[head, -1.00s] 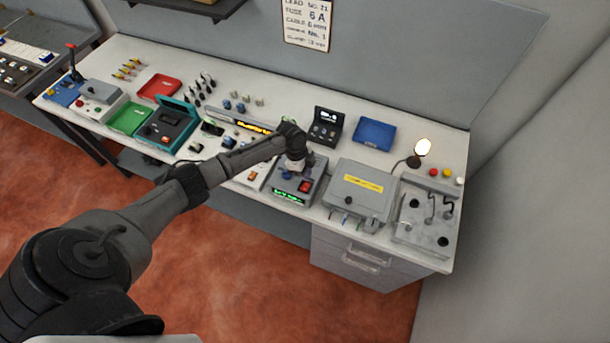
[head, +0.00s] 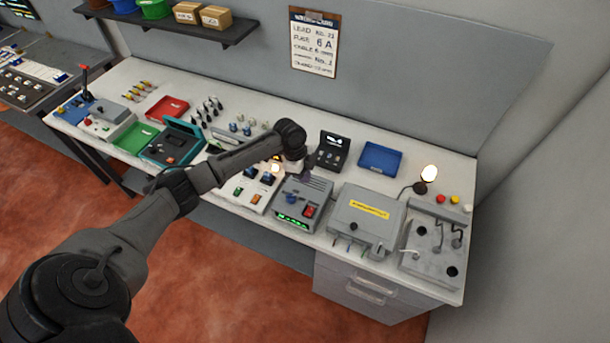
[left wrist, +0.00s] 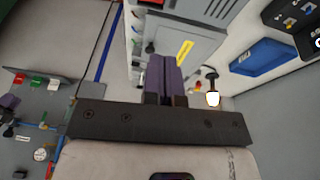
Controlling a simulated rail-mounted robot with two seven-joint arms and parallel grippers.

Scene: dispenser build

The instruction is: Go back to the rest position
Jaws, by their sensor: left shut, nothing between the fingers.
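My left arm reaches in from the left over the bench in the head view. My left gripper (head: 306,174) is mostly hidden behind its own wrist there, above the grey box with the green display (head: 297,205). In the left wrist view my left gripper (left wrist: 166,62) shows its two purple fingers pressed together with nothing between them. It is apart from the things on the bench. My right gripper is not in view.
The white bench holds a grey box with a yellow label (head: 368,215), a lit lamp (head: 429,174), a blue tray (head: 380,158) and a black case (head: 333,150). A shelf with bins (head: 170,25) hangs at upper left. A clipboard (head: 314,42) hangs on the wall.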

